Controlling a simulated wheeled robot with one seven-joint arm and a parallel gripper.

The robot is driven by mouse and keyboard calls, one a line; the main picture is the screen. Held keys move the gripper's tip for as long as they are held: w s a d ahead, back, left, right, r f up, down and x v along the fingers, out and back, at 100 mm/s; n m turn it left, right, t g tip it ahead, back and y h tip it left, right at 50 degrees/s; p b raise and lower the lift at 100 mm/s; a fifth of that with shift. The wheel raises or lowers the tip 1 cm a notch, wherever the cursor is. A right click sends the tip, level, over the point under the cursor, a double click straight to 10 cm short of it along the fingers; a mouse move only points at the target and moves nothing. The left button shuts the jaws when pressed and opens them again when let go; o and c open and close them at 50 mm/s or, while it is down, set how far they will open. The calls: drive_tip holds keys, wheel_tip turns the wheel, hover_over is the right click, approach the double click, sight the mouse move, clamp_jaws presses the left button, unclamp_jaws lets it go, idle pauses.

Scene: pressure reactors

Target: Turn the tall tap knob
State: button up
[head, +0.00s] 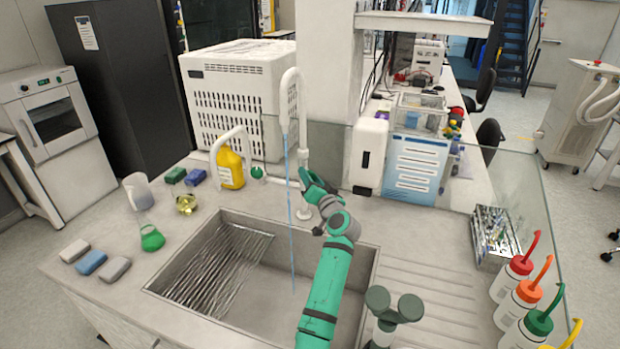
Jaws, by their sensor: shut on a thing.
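The tall white tap (302,105) rises behind the sink (368,275) and its neck curves over to the left. A thin blue stream of water (289,220) falls from its spout into the sink. My green and dark gripper (307,182) is at the lower part of the tap's column, shut on the tall tap knob. The knob itself is hidden by my gripper, so its angle cannot be told. My arm reaches up from the bottom of the view, across the right part of the sink.
A shorter white tap (233,133) with a green knob (257,172) stands to the left, by a yellow bottle (230,168). Flasks and sponges lie left of the sink. A metal basket (493,238) and several wash bottles (514,277) stand right.

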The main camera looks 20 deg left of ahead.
drive_tip(key=shift+n, duration=1.6)
drive_tip(key=o, duration=1.1)
drive_tip(key=v, duration=1)
drive_tip(key=shift+s+d, duration=0.25)
drive_tip(key=shift+s, duration=0.1)
